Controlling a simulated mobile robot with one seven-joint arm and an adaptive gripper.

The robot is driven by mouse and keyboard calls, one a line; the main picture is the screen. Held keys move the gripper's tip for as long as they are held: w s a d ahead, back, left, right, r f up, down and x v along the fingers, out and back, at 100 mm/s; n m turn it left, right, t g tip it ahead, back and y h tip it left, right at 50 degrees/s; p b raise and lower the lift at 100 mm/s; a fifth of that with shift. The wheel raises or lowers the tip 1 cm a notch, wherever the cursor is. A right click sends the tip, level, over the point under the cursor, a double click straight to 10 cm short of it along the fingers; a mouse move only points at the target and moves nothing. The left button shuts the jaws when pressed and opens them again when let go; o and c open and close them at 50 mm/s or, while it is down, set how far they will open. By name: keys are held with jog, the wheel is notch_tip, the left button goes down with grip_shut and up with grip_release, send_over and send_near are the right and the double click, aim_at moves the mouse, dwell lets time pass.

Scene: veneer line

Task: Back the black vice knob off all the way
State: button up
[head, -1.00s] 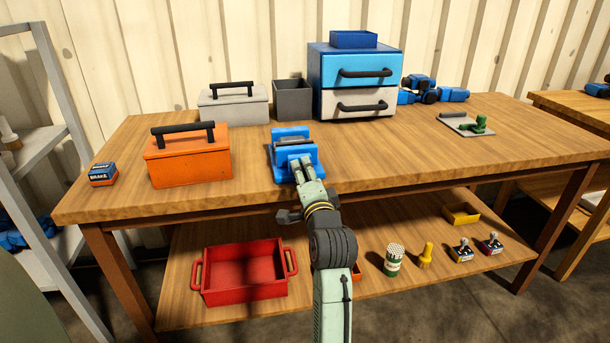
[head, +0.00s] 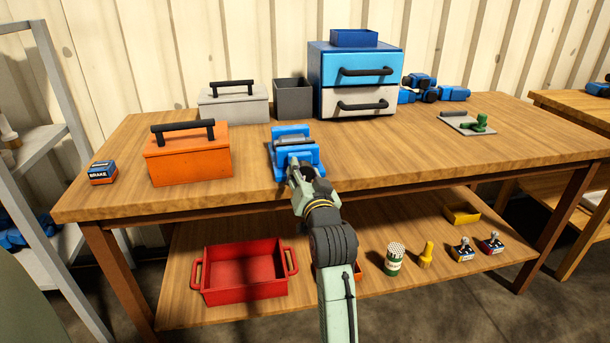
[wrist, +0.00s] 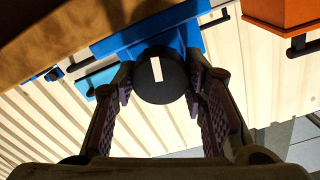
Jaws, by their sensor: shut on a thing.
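The blue vice (head: 294,146) stands at the front edge of the workbench, left of the drawer unit, in the head view. In the wrist view its blue body (wrist: 150,32) lies behind the round black knob (wrist: 160,80), which has a white mark on its face. My gripper (wrist: 162,88) is shut on the knob, with a ridged finger pad on each side of it. In the head view my gripper (head: 305,178) is at the front of the vice and hides the knob.
On the bench are an orange toolbox (head: 188,160), a grey toolbox (head: 234,106), a dark bin (head: 293,99) and a drawer unit (head: 358,81). A small brake box (head: 102,173) is at the left. A red tray (head: 244,272) sits on the lower shelf.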

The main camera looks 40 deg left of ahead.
jog(key=shift+n, duration=0.9)
jog(key=o, duration=1.2)
jog(key=shift+c, duration=0.2)
jog(key=v, duration=1.2)
jog(key=shift+r, duration=0.1)
